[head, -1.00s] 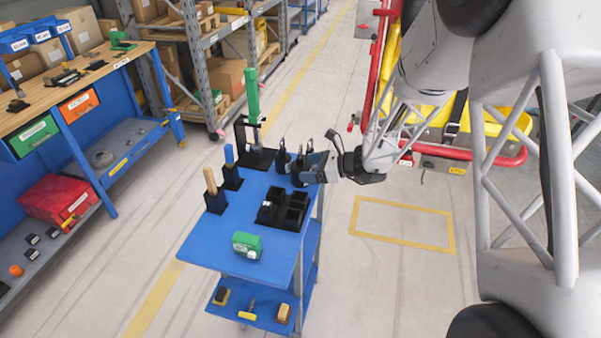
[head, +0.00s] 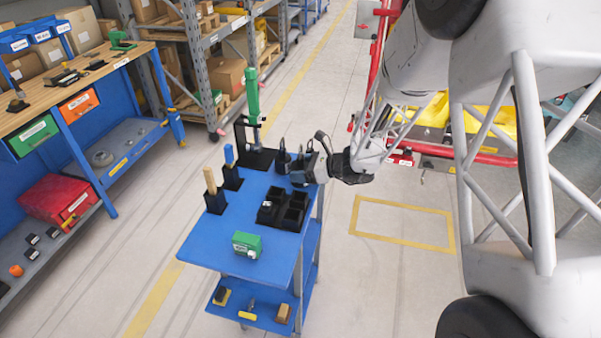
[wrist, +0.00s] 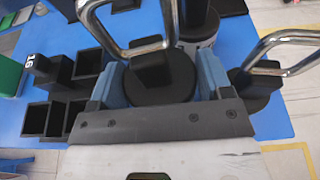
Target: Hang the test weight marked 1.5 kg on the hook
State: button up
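Several dark test weights with metal loop handles stand at the back right of the blue cart; one weight (head: 283,159) shows left of my gripper (head: 304,175). In the wrist view, a round black weight (wrist: 160,85) sits between the two blue fingers of my gripper (wrist: 158,88). The fingers are spread on either side of it, and I see no clear grip. A second weight (wrist: 200,38) with a pale label stands just beyond, and a third (wrist: 255,90) is right of the fingers. I cannot read a 1.5 kg mark. I cannot make out the hook.
A red rail (head: 490,158) lies to the right. The cart's front left is clear.

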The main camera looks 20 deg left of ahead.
grip_shut()
jog(key=shift+r, duration=0.1)
jog(key=shift+r, duration=0.15)
jog(key=shift+r, duration=4.85)
